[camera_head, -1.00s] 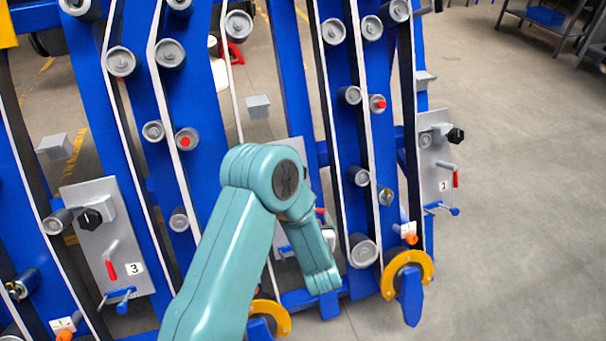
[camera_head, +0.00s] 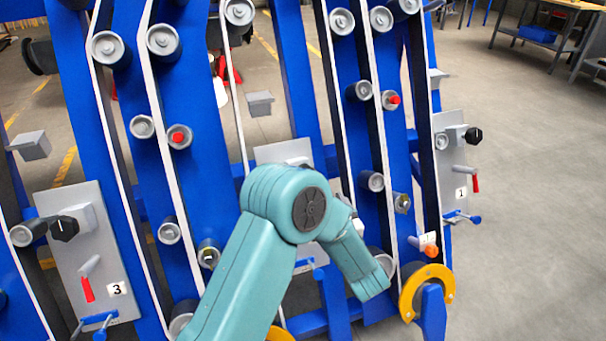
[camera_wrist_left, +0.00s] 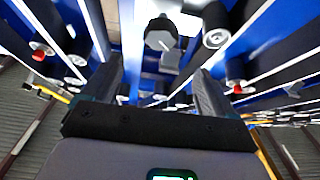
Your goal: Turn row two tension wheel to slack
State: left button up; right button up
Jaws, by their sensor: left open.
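In the head view, the grey row panel (camera_head: 284,152) between panels 3 and 1 is mostly hidden behind my teal left arm. Its number and controls cannot be made out. In the left wrist view, a dark knob with facets (camera_wrist_left: 161,33) is ahead of my left gripper (camera_wrist_left: 160,85), on a light grey mounting. It appears centred between the two open black fingers, beyond their tips and apart from them. I cannot tell for certain that it is the row two tension wheel. My left gripper is hidden in the head view. My right gripper is not seen.
Panel 3 (camera_head: 83,252) at left and panel 1 (camera_head: 455,150) at right each have a black knob, red lever and blue handle. Blue uprights (camera_head: 205,150) carry several rollers and belts. A yellow ring (camera_head: 408,292) is low at right. Floor (camera_head: 530,220) is clear at right.

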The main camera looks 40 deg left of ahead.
pick_arm(q)
jog(key=b+x, duration=0.1)
jog(key=x, duration=1.4)
jog(key=shift+c, duration=0.3)
jog(key=c, duration=0.9)
